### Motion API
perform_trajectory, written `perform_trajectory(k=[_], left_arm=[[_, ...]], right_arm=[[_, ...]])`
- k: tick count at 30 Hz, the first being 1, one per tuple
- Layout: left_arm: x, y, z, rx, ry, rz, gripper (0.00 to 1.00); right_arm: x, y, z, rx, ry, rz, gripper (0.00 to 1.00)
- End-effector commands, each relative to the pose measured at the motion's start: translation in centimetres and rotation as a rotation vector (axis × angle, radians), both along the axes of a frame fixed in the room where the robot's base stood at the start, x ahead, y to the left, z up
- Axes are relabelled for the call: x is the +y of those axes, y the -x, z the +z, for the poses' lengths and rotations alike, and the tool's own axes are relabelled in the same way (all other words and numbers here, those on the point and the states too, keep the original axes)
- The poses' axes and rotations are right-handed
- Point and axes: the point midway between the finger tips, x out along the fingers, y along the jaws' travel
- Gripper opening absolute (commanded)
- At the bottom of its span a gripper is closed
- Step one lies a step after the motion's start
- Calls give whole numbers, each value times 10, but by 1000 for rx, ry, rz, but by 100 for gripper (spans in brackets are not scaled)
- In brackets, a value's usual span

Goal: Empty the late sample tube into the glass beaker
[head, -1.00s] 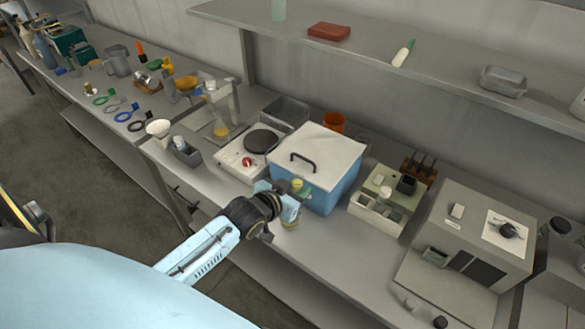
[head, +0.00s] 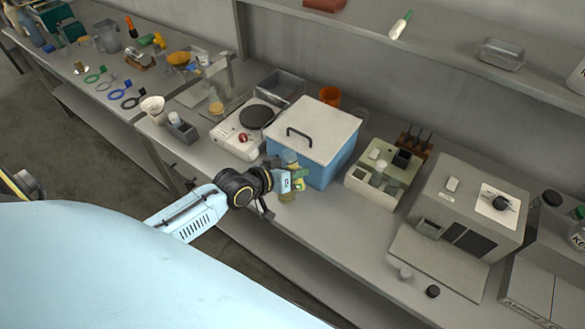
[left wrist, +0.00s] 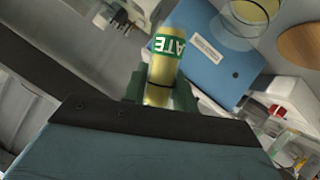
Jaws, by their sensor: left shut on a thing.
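My left gripper (head: 292,181) is shut on the late sample tube (head: 291,158), a tube of yellowish content with a green label. In the left wrist view the tube (left wrist: 164,62) sits between the dark green fingers, and the letters "ATE" show on its label. The glass beaker (head: 287,196) stands on the bench just below and beside the gripper, partly hidden by it. In the left wrist view the beaker (left wrist: 247,18) shows as a clear rim with yellow inside, apart from the tube in the picture. The tube's exact tilt is hard to tell. My right gripper is not in view.
A blue box with a white lid (head: 318,128) stands right behind the gripper. A hotplate (head: 247,128) is to its left, a green rack block (head: 380,170) and a grey instrument (head: 463,205) to its right. Some bare bench lies between box and front edge.

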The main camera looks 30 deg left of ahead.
Motion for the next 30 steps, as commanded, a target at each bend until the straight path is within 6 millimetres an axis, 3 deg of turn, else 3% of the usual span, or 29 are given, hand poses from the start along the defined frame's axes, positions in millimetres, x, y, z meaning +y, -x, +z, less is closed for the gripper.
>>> perform_trajectory(k=[30], left_arm=[[-12, 5, -13, 125, 333, -1, 4]], right_arm=[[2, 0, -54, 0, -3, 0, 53]])
